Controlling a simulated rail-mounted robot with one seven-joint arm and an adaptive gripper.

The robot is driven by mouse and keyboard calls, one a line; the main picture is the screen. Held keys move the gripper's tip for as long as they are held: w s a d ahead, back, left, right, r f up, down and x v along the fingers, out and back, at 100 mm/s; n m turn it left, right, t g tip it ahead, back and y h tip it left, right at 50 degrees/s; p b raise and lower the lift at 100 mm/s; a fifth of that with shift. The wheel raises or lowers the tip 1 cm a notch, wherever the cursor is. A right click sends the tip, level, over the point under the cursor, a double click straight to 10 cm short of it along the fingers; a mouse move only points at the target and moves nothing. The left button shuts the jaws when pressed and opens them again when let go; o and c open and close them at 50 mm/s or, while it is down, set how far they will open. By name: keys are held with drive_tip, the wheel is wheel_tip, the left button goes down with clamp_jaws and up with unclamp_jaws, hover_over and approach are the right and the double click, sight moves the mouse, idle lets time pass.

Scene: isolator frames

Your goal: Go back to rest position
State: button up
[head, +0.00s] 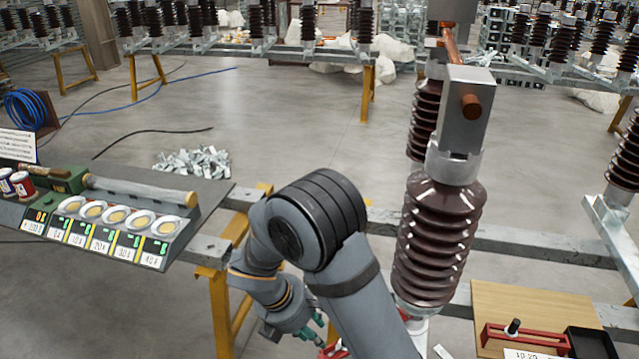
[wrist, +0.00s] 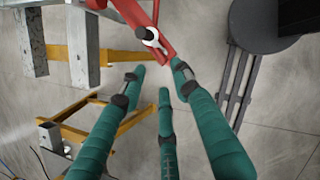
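My gripper (head: 312,338) is low at the bottom middle of the head view, beside the lower frame, and is partly cut off by the picture's edge. In the wrist view my gripper (wrist: 157,82) shows three teal fingers with their tips spread apart and nothing held between them. A red bar-like part (wrist: 140,18) with a pale ring or bolt lies just beyond the fingertips. The tip of the right finger appears close to its end; I cannot tell whether they touch. A bit of red also shows by the gripper in the head view (head: 334,350).
A tall brown ribbed insulator (head: 440,240) stands right of my arm. A bench (head: 205,200) with a row of labelled compartments is at left. A wooden board (head: 530,300) with a red tool (head: 525,338) is at lower right. Yellow trestle legs (head: 222,310) stand near the gripper.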

drive_tip(key=w+v, duration=0.1)
drive_tip(key=v, duration=0.3)
drive_tip(key=x, duration=0.7)
drive_tip(key=s+x, duration=0.1)
drive_tip(key=x, duration=0.3)
drive_tip(key=shift+d+f, duration=0.15)
drive_tip(key=shift+f, duration=0.25)
drive_tip(key=shift+w+m+p, duration=0.15)
drive_tip(key=shift+m+p, duration=0.25)
drive_tip(key=shift+p, duration=0.4)
drive_tip(key=m+p, duration=0.1)
drive_tip(key=m+g+p, duration=0.1)
drive_tip(key=m, duration=0.1)
drive_tip(key=shift+w, duration=0.3)
drive_tip(key=m+g+p, duration=0.1)
drive_tip(key=m+p, duration=0.1)
drive_tip(key=shift+w+m+g+h, duration=0.1)
drive_tip(key=shift+m+g+h, duration=0.2)
drive_tip(key=shift+m, duration=0.1)
drive_tip(key=m, duration=0.2)
drive_tip(key=m+g+p, duration=0.1)
drive_tip(key=m, duration=0.1)
drive_tip(key=shift+w+d+f+g, duration=0.15)
drive_tip(key=shift+w+f+g, duration=0.1)
drive_tip(key=shift+g, duration=0.05)
